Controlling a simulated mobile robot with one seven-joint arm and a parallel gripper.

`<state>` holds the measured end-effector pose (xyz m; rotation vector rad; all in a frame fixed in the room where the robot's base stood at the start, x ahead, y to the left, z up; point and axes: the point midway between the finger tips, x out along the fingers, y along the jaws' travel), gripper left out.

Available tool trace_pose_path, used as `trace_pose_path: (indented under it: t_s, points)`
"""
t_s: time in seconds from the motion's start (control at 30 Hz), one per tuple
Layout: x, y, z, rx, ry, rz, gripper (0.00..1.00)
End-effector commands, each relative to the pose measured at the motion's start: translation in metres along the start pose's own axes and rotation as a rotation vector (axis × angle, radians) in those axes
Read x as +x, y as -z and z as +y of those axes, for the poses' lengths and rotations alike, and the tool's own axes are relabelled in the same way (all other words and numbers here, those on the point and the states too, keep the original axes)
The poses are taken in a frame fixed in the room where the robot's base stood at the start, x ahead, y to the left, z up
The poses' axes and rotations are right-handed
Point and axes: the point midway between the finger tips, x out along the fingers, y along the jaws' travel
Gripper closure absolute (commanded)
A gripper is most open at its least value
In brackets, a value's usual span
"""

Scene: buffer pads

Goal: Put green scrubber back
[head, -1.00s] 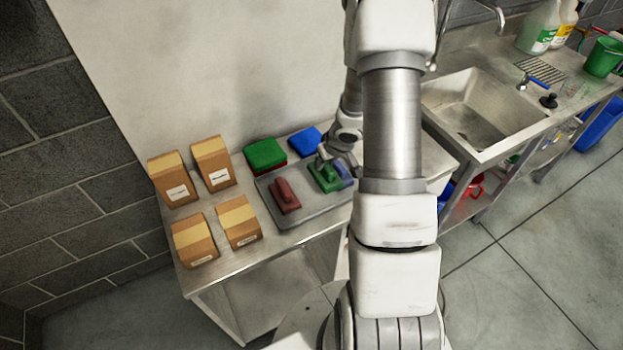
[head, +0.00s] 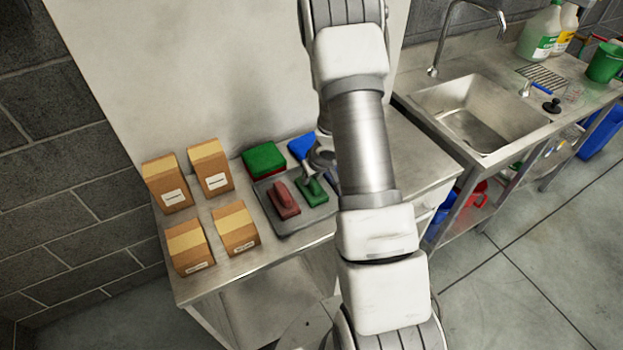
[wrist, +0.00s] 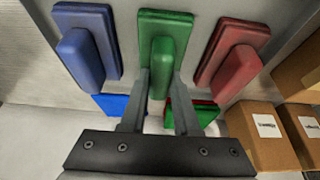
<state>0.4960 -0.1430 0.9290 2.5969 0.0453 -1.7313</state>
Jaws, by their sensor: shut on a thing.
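The green scrubber (head: 313,193) is at the grey tray (head: 287,228), just right of the red scrubber (head: 284,200). My gripper (head: 309,178) is shut on its raised handle. In the wrist view the two fingers (wrist: 161,78) lie on either side of the handle of the green scrubber (wrist: 164,22). The blue scrubber (wrist: 84,52) is on its left there and the red scrubber (wrist: 233,58) on its right, both apart from it. My arm hides the blue scrubber in the head view. I cannot tell whether the green scrubber touches the tray.
A stack of green and red pads (head: 264,159) and blue pads (head: 301,145) lie behind the tray. Several cardboard boxes (head: 211,168) stand at the left of the steel table (head: 262,258). A sink (head: 475,112) is at the right.

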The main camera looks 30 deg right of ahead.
Motion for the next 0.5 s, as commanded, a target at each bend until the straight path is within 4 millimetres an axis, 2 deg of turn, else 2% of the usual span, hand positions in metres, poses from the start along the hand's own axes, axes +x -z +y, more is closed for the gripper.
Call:
trace_pose_path:
  t_s: [0.07, 0.1, 0.23, 0.27, 0.5]
  points:
    - [0.0025, -0.0010, -0.0001, 0.001, 0.000, 0.000, 1.00]
    - [0.0023, -0.0010, -0.0001, 0.000, 0.000, 0.000, 0.67]
    - [0.0019, -0.0010, -0.0002, 0.000, 0.000, 0.000, 0.44]
    - [0.0020, -0.0010, -0.0002, 0.000, 0.000, 0.000, 0.40]
    - [0.0018, -0.0009, -0.0001, 0.000, 0.000, 0.000, 0.40]
